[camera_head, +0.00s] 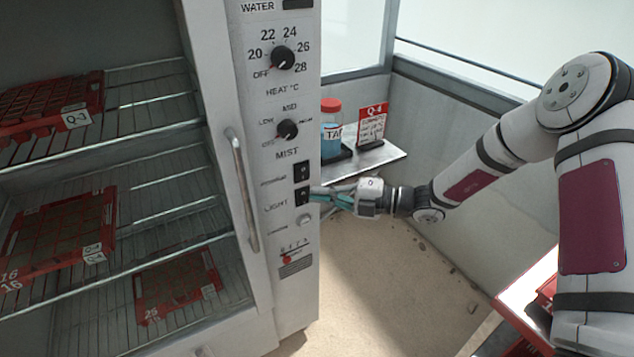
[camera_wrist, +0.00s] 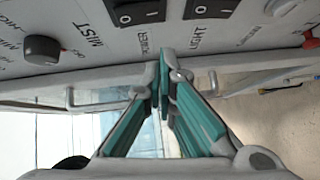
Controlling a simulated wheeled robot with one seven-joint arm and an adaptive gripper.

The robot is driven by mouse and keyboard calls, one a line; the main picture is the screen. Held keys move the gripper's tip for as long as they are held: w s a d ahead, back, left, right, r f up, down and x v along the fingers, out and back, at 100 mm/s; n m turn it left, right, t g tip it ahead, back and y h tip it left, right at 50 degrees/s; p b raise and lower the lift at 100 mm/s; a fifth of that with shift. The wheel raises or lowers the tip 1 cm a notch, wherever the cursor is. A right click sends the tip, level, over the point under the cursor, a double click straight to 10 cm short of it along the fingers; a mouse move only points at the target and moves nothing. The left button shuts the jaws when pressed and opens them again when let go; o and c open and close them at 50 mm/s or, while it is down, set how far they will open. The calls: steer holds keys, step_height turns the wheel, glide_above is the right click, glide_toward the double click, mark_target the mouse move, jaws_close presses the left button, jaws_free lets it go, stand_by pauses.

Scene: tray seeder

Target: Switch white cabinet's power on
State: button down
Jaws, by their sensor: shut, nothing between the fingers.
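The white cabinet (camera_head: 305,100) stands at centre left, its control panel facing me. Its upper black rocker switch (camera_head: 302,172), beside the small POWER label, also shows in the wrist view (camera_wrist: 137,13). Below it is the LIGHT rocker switch (camera_head: 301,192), also in the wrist view (camera_wrist: 209,9). I cannot tell which way the power rocker is pressed. My gripper (camera_head: 314,194) is shut and empty at the panel's right edge, close to the LIGHT switch in the head view. In the wrist view its fingertips (camera_wrist: 163,55) lie between the two switches' columns; contact is unclear.
The HEAT dial (camera_head: 283,58) and MIST dial (camera_head: 287,130) are above the switches; a round knob (camera_head: 305,220) and red slider (camera_head: 286,260) are below. A long door handle (camera_head: 243,190) protrudes at left. A shelf (camera_head: 385,158) holds a blue bottle (camera_head: 331,140) behind.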

steer(key=s+d, duration=0.1)
steer(key=d, duration=0.8)
steer(key=shift+s+d+f+b, duration=0.3)
steer(key=shift+d+f+b, duration=0.05)
steer(key=shift+f, duration=0.1)
